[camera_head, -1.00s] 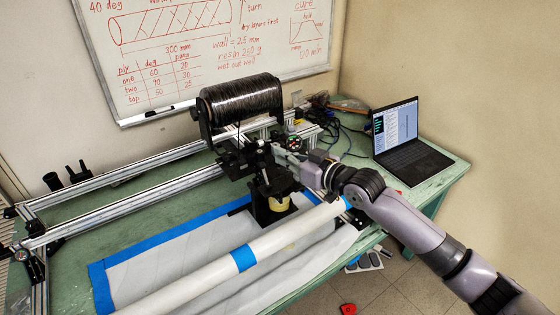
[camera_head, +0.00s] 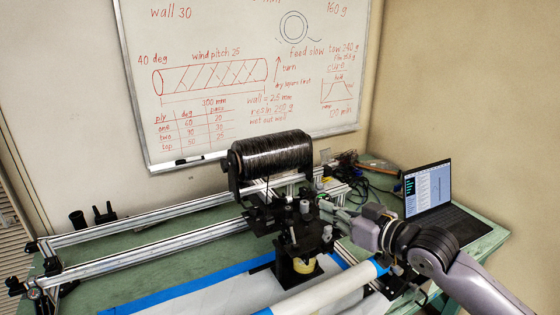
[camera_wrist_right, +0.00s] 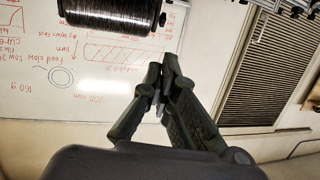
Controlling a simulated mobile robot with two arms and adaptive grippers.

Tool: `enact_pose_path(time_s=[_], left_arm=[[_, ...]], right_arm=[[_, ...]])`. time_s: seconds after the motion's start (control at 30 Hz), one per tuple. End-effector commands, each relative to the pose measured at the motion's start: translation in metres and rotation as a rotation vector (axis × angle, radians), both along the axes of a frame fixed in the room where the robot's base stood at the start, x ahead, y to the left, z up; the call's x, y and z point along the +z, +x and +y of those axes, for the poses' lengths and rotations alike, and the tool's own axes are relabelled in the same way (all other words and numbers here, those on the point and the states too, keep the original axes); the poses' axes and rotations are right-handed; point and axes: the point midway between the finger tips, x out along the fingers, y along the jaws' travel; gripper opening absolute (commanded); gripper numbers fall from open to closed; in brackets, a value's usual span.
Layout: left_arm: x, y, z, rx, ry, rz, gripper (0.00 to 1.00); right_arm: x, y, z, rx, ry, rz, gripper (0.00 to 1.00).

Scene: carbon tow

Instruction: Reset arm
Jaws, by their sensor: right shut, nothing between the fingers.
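My right arm comes in from the right in the head view, and my right gripper (camera_head: 326,212) is at the winding carriage, partly lost among its dark parts. In the right wrist view my right gripper (camera_wrist_right: 160,72) is shut and empty, its dark fingers close together. The black carbon tow spool (camera_head: 272,153) sits on its holder above the carriage (camera_head: 290,220), left of and above the gripper. The spool also shows at the top of the right wrist view (camera_wrist_right: 112,12). My left gripper is not in view.
A white tube (camera_head: 322,294) with blue tape lies in front of the carriage. Aluminium rails (camera_head: 140,255) run left over the green table. A laptop (camera_head: 440,205) stands open at the right. Cables (camera_head: 350,178) lie behind the carriage. A whiteboard (camera_head: 230,110) hangs on the wall.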

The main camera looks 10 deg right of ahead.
Motion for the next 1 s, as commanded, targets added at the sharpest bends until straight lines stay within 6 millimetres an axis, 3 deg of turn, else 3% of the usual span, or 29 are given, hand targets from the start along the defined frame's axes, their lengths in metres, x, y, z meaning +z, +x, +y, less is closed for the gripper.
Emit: enact_pose_path(time_s=[0.17,0.3,0.5,0.7,0.9,0.97,1.0], left_arm=[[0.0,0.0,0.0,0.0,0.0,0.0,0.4],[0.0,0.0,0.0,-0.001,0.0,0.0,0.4],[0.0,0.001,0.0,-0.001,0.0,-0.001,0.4],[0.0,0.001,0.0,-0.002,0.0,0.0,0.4],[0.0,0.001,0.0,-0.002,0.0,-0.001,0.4],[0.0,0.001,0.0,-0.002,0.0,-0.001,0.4],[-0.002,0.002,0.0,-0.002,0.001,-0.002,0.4]], right_arm=[[-0.076,-0.036,0.027,0.003,-0.072,0.133,0.0],[-0.151,-0.091,0.041,-0.035,-0.163,0.294,0.0],[-0.23,-0.18,0.031,-0.14,-0.279,0.55,0.0],[-0.269,-0.254,0.011,-0.235,-0.357,0.763,0.0],[-0.289,-0.322,-0.008,-0.319,-0.412,0.956,0.0],[-0.293,-0.343,-0.013,-0.343,-0.428,1.014,0.0],[-0.306,-0.335,-0.013,-0.338,-0.433,1.008,0.0]])
